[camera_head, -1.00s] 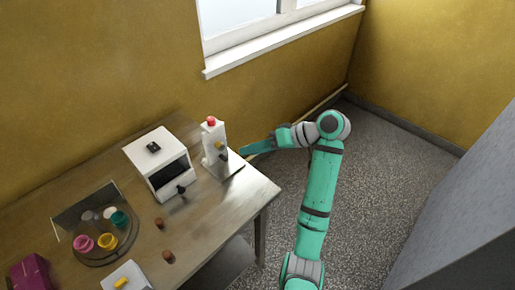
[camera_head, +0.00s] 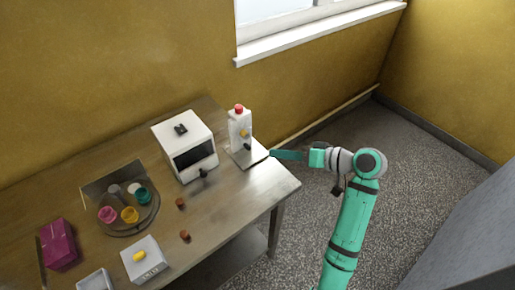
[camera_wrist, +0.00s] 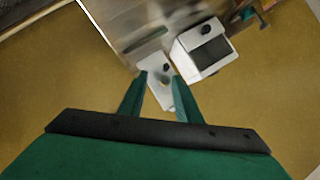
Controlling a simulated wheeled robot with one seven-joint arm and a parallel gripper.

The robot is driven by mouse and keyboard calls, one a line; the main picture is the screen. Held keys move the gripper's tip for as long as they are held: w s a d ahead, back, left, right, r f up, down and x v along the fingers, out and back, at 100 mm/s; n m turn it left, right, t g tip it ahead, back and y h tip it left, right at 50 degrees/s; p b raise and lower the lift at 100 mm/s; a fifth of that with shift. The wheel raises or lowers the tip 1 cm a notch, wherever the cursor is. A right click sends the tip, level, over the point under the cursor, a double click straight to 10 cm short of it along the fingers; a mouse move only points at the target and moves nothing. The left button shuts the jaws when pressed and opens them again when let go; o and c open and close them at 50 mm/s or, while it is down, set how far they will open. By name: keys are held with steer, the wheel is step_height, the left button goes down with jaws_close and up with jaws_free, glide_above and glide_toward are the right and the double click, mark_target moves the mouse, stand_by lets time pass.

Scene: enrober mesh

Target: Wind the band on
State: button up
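A white box-shaped machine (camera_head: 184,141) with a dark front opening stands on the table. A dark knob or handle (camera_head: 203,174) sticks out at its front. My gripper (camera_head: 273,154) is past the table's right end, close to the tall unit. In the wrist view its two green fingers (camera_wrist: 160,77) are apart, with the tall unit beyond and between them. The box machine (camera_wrist: 200,50) lies up and right there. No band can be made out.
On the table (camera_head: 235,205) are a round tray (camera_head: 125,229) of coloured cups, a magenta box (camera_head: 58,244), a white block with a yellow top (camera_head: 145,262) and two small brown pieces (camera_head: 184,235). A wall and window sill (camera_head: 320,30) stand behind. Floor right of the table is clear.

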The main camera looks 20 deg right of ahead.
steer(key=s+a+t, duration=0.1)
steer(key=t, duration=0.1)
glide_toward(248, 137)
steer(key=shift+m, duration=0.3)
steer(key=w+a+f, duration=0.2)
steer(key=a+f, duration=0.1)
steer(key=w+a+f, duration=0.1)
steer(key=a+f, duration=0.1)
steer(key=shift+w, duration=0.15)
steer(key=shift+c, duration=0.7)
jaws_close()
